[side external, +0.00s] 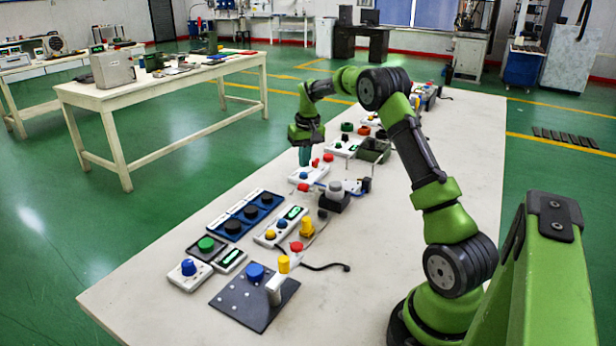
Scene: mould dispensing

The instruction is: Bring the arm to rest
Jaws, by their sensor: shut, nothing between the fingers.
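My arm arches from its base at the lower right over the long pale table (420,150). My gripper (304,157) points down at the far end of the arm, above or just behind a white panel with red buttons (309,174). Its fingers look shut with nothing held. They are small in this view, and I cannot tell whether the tips touch anything.
Several button boxes and panels stand along the table's left side, including a dark plate with a blue knob (255,273), a blue panel (243,222) and a dark green box (374,151). A black cable (325,267) lies near the front. The table's right side is mostly clear.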

